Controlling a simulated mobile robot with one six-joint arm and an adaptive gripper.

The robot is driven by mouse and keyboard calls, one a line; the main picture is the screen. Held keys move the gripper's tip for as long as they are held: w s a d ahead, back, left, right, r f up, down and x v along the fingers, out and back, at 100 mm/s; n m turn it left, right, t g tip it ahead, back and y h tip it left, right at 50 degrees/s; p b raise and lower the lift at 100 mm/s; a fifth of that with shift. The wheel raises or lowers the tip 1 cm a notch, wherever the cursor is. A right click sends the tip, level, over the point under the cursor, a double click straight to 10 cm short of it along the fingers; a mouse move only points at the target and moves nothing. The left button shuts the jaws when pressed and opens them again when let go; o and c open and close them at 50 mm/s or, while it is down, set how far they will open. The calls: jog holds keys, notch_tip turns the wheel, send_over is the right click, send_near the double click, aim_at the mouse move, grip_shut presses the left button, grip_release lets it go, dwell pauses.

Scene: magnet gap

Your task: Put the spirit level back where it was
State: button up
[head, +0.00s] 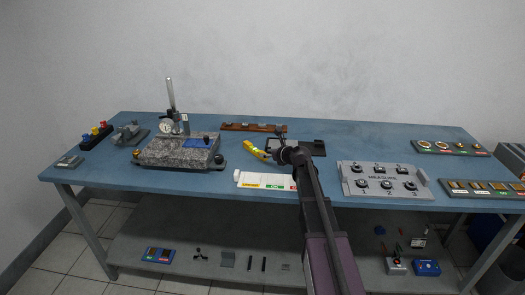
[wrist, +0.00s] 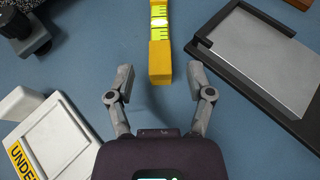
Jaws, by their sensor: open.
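The spirit level (wrist: 159,62) is a yellow bar with a bright green vial. It lies on the blue bench top and runs from the top edge of the wrist view down to between my fingertips. In the head view the yellow level (head: 256,153) lies left of my wrist. My gripper (wrist: 160,78) is open, with one finger on each side of the level's near end and a gap on both sides. In the head view my gripper (head: 278,153) is partly hidden by my own wrist.
A dark-framed tray (wrist: 268,60) is right of the level. A white labelled tray (wrist: 48,140) is at lower left. A granite plate with a gauge stand (head: 175,152) is further left on the bench. A grey MEASURE panel (head: 380,178) is on the right.

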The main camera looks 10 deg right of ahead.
jog(key=p+v, duration=0.2)
jog(key=v, duration=0.5)
dwell(0.6)
